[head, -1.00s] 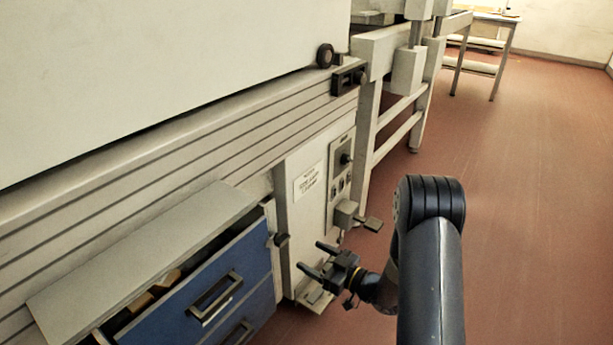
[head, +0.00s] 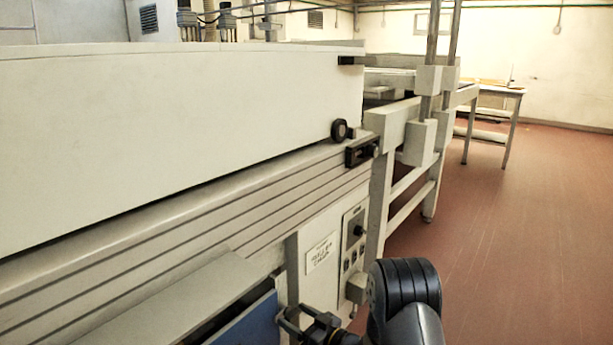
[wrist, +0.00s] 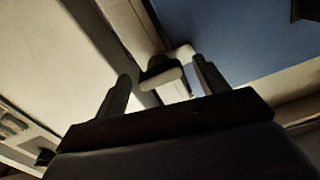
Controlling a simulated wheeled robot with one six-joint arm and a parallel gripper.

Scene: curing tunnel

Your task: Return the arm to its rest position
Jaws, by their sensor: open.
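My gripper (head: 290,322) is at the bottom of the head view, in front of the machine's lower front, between the blue drawer front and the control panel. In the wrist view my gripper (wrist: 163,85) shows two dark fingers spread apart with nothing held between them. Beyond the fingertips is a dark knob with a pale lever-like part (wrist: 160,78), and I cannot tell whether anything touches it. My arm rises at the bottom right of the head view, bent at a black joint.
The long pale machine (head: 180,140) fills the left. A blue drawer (head: 250,325) lies under a pale shelf (head: 170,305). A control panel (head: 353,240) is close beside my arm. Open red floor (head: 510,250) lies to the right, with a table (head: 490,110) farther back.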

